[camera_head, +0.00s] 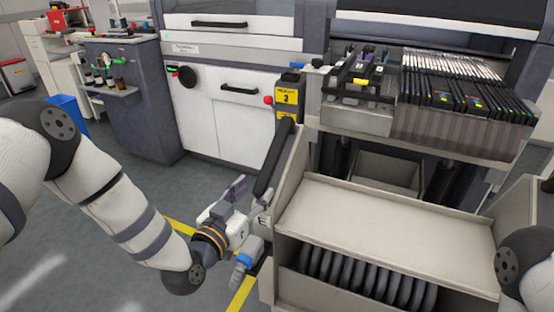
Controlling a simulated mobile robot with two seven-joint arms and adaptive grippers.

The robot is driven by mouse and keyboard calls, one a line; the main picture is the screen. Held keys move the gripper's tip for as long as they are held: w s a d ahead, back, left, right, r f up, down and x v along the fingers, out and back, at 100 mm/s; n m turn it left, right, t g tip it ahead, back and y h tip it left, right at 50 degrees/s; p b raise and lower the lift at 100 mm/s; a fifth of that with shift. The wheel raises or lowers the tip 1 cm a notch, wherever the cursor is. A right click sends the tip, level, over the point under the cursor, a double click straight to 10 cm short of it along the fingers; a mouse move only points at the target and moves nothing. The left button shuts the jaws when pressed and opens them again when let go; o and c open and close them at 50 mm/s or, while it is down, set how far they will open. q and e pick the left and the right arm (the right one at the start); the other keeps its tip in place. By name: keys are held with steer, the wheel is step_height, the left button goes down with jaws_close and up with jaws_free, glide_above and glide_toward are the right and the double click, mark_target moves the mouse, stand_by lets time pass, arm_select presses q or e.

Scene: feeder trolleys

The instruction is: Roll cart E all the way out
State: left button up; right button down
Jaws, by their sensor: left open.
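Dark round reels (365,277) fill the bay under the shelf. Several feeders (460,85) sit in a bank behind the cart, at the machine. A white machine cabinet (230,120) stands back left. Yellow floor tape (243,293) runs beside the cart; grey floor at left is clear.

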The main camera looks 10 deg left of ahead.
mark_target(270, 160)
arm_select(q)
steer(key=shift+t, duration=0.4)
steer(key=x, duration=0.4)
steer(key=r+b+x, duration=0.1)
steer(key=x, duration=0.6)
steer(key=shift+w+a+r+b, duration=0.2)
steer(key=shift+w+r+b, duration=0.1)
steer(key=shift+w+b, duration=0.15)
steer(key=shift+w+d+r, duration=0.15)
steer(key=shift+w+r, duration=0.05)
steer(key=shift+w, duration=0.4)
jaws_close()
arm_select(e)
steer(key=shift+s+f+g, duration=0.4)
steer(key=shift+s+f, duration=0.55)
steer(key=shift+f, duration=0.15)
